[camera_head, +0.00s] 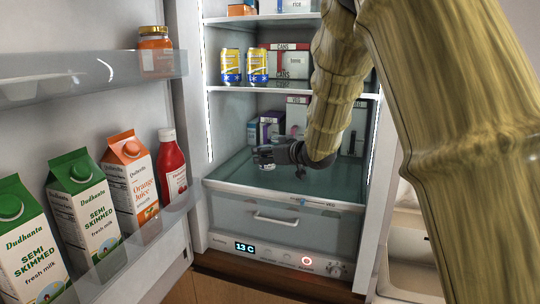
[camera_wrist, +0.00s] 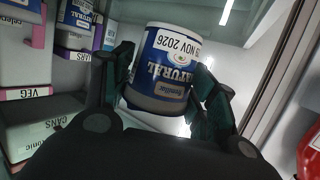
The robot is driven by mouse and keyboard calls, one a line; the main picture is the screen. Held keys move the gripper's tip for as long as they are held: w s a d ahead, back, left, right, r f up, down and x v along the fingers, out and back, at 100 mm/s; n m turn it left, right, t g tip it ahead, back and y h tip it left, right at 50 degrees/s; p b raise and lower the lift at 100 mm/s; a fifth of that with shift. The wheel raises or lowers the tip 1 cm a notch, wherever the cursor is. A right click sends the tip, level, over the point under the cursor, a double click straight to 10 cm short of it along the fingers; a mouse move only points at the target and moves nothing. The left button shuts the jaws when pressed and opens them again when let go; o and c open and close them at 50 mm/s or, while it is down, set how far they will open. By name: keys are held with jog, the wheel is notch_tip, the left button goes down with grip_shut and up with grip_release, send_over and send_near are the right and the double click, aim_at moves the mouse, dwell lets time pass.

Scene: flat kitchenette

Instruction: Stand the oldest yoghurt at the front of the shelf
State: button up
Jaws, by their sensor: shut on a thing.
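My gripper (camera_head: 268,155) is inside the open fridge, low over the glass shelf (camera_head: 235,175) above the drawer. In the wrist view my gripper (camera_wrist: 168,95) is shut on a blue and white yoghurt pot (camera_wrist: 165,65), with a finger on each side. The pot's label reads "NATURAL", upside down in this view. A white date sticker on it reads "NOV 2026"; I cannot read the day surely. In the head view the pot is mostly hidden by my gripper. I cannot tell whether it touches the shelf.
Blue and purple packs (camera_head: 270,125) and boxes stand at the back of this shelf. Two yellow-blue cans (camera_head: 231,66) and a cans box (camera_head: 290,62) stand on the shelf above. The open door at left holds cartons (camera_head: 84,210) and a red bottle (camera_head: 172,165).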

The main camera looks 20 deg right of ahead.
jog(key=w, duration=0.1)
jog(key=w+d+p, duration=0.1)
jog(key=w, duration=0.2)
jog(key=shift+w+d+f+p, duration=0.15)
jog(key=shift+w+d+p, duration=0.2)
jog(key=shift+w+d+f, duration=0.1)
jog(key=shift+w+d, duration=0.05)
jog(key=shift+w, duration=0.05)
jog(key=shift+s, duration=0.2)
jog(key=shift+f+p, duration=0.25)
jog(key=shift+p, duration=0.1)
jog(key=f, duration=0.1)
jog(key=f+p, duration=0.1)
jog(key=shift+w+f, duration=0.2)
jog(key=shift+f, duration=0.25)
jog(key=shift+s, duration=0.1)
